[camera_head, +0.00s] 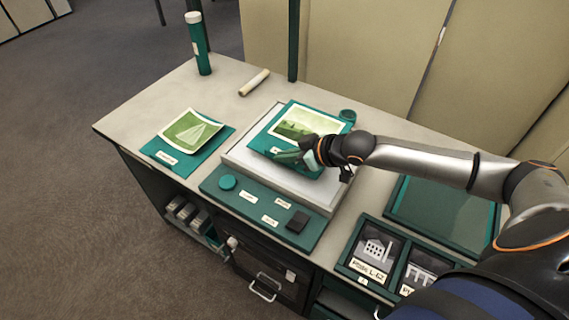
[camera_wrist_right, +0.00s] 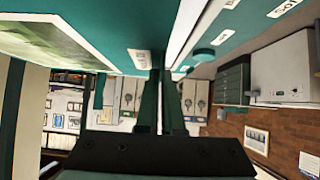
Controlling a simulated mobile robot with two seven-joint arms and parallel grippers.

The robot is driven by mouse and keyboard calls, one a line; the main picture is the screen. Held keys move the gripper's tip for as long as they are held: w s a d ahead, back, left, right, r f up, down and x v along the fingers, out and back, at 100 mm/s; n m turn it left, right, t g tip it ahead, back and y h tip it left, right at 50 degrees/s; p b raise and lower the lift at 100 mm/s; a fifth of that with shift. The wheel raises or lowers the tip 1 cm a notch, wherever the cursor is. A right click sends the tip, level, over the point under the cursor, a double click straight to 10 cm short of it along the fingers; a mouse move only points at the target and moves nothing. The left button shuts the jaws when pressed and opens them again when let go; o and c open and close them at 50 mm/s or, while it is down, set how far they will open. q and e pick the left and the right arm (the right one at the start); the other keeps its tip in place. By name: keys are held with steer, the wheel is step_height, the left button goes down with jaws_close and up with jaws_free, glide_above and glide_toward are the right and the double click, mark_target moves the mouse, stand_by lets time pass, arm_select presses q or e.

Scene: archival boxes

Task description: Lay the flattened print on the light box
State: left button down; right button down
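A green landscape print (camera_head: 308,122) lies on a teal backing sheet (camera_head: 262,137) with a small white label. The sheet is over the white light box (camera_head: 237,157) and covers much of its top; I cannot tell if it touches. My right gripper (camera_head: 306,156) is at the sheet's near edge, its fingers close together on that edge. In the right wrist view the fingers (camera_wrist_right: 167,80) meet the teal sheet (camera_wrist_right: 110,25) beside its label. A second green print (camera_head: 190,130) with lifted edges lies on another teal sheet (camera_head: 160,150) at the left. My left gripper is not in view.
A teal panel (camera_head: 262,213) with a round knob and a dark block lies before the light box. A teal tube (camera_head: 200,50) stands at the back left, near a cream roll (camera_head: 254,82). Teal trays (camera_head: 440,212) and labelled photo compartments (camera_head: 375,252) are at the right.

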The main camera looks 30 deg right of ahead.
mark_target(286, 165)
steer(key=shift+f, duration=1.65)
steer(key=c, duration=1.1)
jaws_free()
steer(key=shift+o, duration=0.2)
steer(key=shift+s+r, duration=0.1)
steer(key=shift+r, duration=0.1)
steer(key=p+v, duration=0.1)
steer(key=v, duration=0.9)
steer(key=shift+s+d+r, duration=0.1)
steer(key=shift+s+d, duration=0.05)
steer(key=shift+d, duration=0.1)
steer(key=shift+s+d+r, duration=0.15)
steer(key=shift+s+r, duration=0.3)
